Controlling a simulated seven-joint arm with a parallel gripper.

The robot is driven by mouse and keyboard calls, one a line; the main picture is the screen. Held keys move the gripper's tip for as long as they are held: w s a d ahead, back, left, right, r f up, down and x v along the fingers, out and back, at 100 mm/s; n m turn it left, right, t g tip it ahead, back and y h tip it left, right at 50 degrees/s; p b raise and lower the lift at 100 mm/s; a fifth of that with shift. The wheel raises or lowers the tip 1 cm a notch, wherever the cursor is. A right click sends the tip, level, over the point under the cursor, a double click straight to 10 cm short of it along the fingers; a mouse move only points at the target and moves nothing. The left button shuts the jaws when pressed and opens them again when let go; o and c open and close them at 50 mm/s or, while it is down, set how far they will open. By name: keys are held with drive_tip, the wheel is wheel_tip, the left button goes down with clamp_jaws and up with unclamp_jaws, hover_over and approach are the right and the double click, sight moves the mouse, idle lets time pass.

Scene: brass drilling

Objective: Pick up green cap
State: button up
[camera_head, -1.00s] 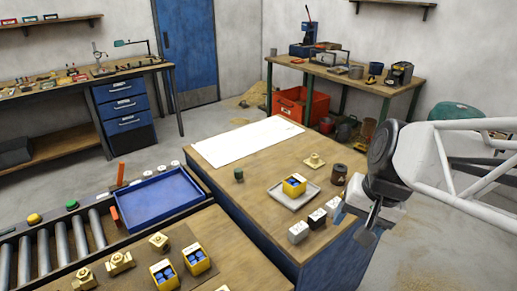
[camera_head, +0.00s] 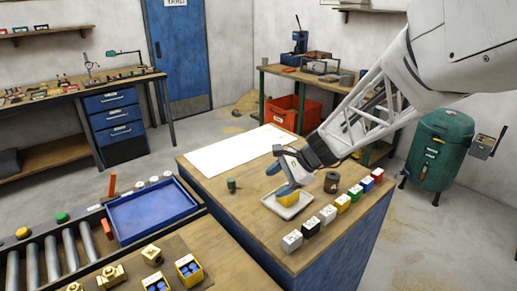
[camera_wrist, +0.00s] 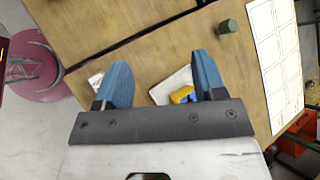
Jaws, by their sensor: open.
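A small dark green cylinder (camera_head: 231,185), which looks like the green cap, stands upright on the wooden table left of the tray. It also shows in the wrist view (camera_wrist: 228,26), near the top and to the right of my fingers. My gripper (camera_head: 280,178) is above the tray area, to the right of the green cap and apart from it. Its two blue fingers are spread wide and empty in the wrist view (camera_wrist: 160,72).
A light tray (camera_head: 270,203) with a yellow box (camera_head: 290,194) lies under my gripper. A brown cylinder (camera_head: 331,182) and a row of coloured cubes (camera_head: 327,214) stand to the right. A white sheet (camera_head: 235,150) covers the table's back left.

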sight(231, 179)
drive_tip(key=w+a+f+m+y, duration=0.1)
drive_tip(key=w+a+f+m, duration=0.2)
drive_tip(key=w+f, duration=0.1)
drive_tip(key=w+a+f+m+t+y, duration=0.1)
drive_tip(key=w+a+f+m+y, duration=0.1)
drive_tip(key=w+a+f, duration=0.2)
drive_tip(key=w+a+f+m+y, duration=0.1)
drive_tip(key=w+a+f+m, duration=0.2)
drive_tip(key=w, duration=0.6)
drive_tip(key=shift+w+a+f+m+t, duration=0.2)
drive_tip(key=shift+f+m+t, duration=0.15)
drive_tip(key=shift+f, duration=0.3)
drive_tip(key=shift+x, duration=1.25)
drive_tip(key=shift+x, duration=2.65)
drive_tip(key=shift+w, duration=0.1)
drive_tip(key=c, duration=1)
drive_tip(key=shift+r, duration=0.2)
